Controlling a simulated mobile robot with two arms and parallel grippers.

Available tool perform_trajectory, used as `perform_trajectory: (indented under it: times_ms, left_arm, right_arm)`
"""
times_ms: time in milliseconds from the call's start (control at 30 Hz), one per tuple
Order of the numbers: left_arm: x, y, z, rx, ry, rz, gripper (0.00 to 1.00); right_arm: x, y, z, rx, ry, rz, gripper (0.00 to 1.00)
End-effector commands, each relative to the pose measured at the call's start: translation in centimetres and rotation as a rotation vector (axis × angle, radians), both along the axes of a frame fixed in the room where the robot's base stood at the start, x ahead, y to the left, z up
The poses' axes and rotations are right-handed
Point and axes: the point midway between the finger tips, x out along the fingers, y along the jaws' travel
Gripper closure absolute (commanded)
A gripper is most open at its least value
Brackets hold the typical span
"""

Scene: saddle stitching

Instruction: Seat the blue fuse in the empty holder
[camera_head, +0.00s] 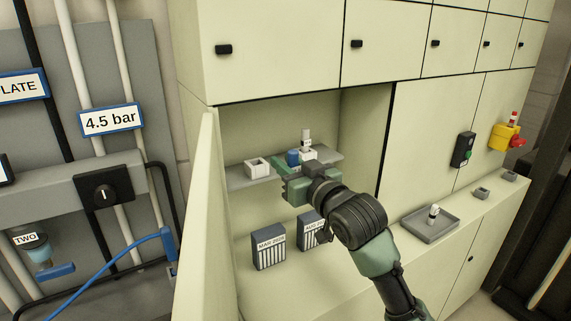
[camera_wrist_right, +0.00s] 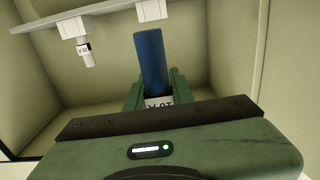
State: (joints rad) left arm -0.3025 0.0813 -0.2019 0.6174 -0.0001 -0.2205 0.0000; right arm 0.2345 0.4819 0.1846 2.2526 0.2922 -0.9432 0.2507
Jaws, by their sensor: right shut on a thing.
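My right gripper (camera_head: 291,166) is shut on the blue fuse (camera_head: 293,157), in front of the shelf in the open cabinet bay. In the wrist view, which looks upside down, the blue fuse (camera_wrist_right: 151,58) stands between the two green fingers (camera_wrist_right: 156,88), with a white printed label at their grip. The empty white holder (camera_head: 257,167) is on the shelf, left of the fuse in the head view, and apart from it. It also shows at the top of the wrist view (camera_wrist_right: 152,10). My left gripper is not in view.
The grey shelf (camera_head: 240,182) also bears a second holder with a white fuse (camera_head: 306,138). Two dark labelled boxes (camera_head: 268,246) stand below. An open door (camera_head: 198,220) bounds the bay on the left. A tray (camera_head: 430,226) with a white fuse (camera_head: 434,210) lies right.

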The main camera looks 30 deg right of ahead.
Motion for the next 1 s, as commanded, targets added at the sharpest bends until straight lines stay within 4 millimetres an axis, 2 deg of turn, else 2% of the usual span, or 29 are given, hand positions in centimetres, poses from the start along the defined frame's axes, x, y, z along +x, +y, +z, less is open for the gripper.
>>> perform_trajectory:
  times_ms: [1000]
  left_arm:
    - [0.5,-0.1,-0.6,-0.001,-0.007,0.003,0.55]
  right_arm:
    - [5.1,-0.2,0.0,0.000,-0.002,0.001,1.00]
